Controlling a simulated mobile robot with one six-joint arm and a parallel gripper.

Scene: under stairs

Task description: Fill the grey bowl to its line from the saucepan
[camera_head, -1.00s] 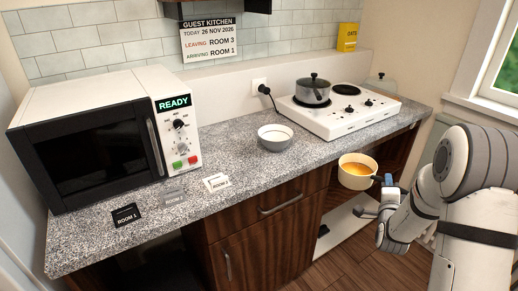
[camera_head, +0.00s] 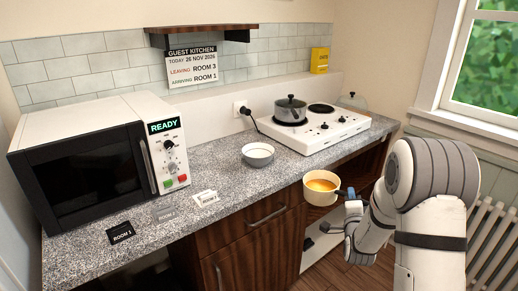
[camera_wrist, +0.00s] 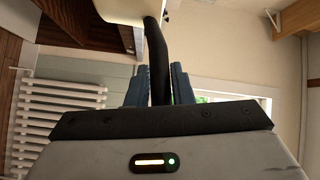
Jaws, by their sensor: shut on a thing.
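My gripper (camera_head: 352,201) is shut on the dark handle of the cream saucepan (camera_head: 316,194). The saucepan holds an orange liquid (camera_head: 322,185) and hangs level in the air in front of the counter's front edge. In the wrist view the gripper's blue fingers (camera_wrist: 160,85) close on the black handle (camera_wrist: 157,60), and part of the pale pan (camera_wrist: 120,9) shows at the top. The grey bowl (camera_head: 258,160) stands upright on the counter, left of and beyond the saucepan. Its inside looks white and empty; I cannot make out its line.
The hob (camera_head: 328,129) with a lidded grey pot (camera_head: 290,108) stands behind the bowl to the right. A microwave (camera_head: 95,150) reading READY fills the counter's left. Room cards (camera_head: 165,214) lie before it. The counter around the bowl (camera_head: 225,168) is clear.

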